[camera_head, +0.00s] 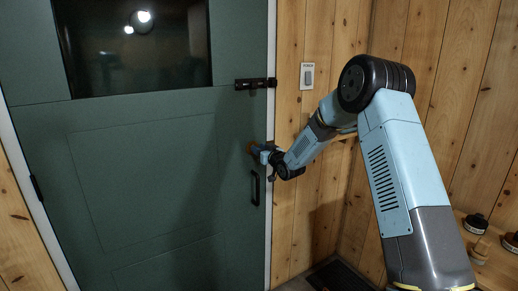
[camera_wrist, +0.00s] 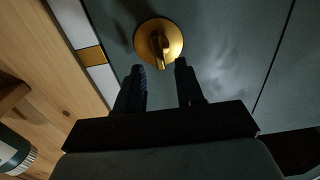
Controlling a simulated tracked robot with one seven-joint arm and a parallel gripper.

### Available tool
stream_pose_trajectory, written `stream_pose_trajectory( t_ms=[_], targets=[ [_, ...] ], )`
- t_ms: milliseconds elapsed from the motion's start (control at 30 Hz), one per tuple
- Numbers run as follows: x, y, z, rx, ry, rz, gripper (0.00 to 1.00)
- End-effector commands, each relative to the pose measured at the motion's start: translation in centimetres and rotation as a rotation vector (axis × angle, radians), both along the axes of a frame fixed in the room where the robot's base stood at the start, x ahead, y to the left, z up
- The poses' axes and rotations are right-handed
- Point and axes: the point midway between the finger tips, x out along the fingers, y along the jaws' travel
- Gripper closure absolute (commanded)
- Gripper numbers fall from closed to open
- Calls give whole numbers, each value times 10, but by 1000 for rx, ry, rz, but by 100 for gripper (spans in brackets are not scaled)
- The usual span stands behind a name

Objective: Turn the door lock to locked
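The brass door lock (camera_wrist: 173,32) shows in the wrist view as a round plate with a raised thumb turn (camera_wrist: 157,46) across it. The turn lies nearly upright in that picture. In the head view the lock is a small orange-brown spot (camera_head: 251,148) at the right edge of the green door (camera_head: 150,170), partly hidden by my gripper. My gripper (camera_wrist: 160,65) is open, with its two dark fingers apart. The fingertips are on either side of the turn's lower end. I cannot tell whether they touch it.
A black pull handle (camera_head: 255,188) sits below the lock, and a black bolt (camera_head: 256,83) above it. A wall switch (camera_head: 307,76) is on the pine wall. Several small items, including a dark-topped one (camera_head: 475,223), stand on a wooden surface at lower right. A dark mat (camera_head: 340,275) lies on the floor.

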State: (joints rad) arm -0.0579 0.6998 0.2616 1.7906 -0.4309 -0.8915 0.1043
Motion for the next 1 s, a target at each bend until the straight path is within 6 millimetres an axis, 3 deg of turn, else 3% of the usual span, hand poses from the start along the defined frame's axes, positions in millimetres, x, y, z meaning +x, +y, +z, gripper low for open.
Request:
stream_pose_trajectory(
  t_ms=[233, 600, 1000],
  targets=[
    [19, 13, 0, 1, -1, 1, 63],
    [22, 15, 0, 0, 0, 0, 64],
    [22, 13, 0, -1, -1, -1, 100]
  ],
)
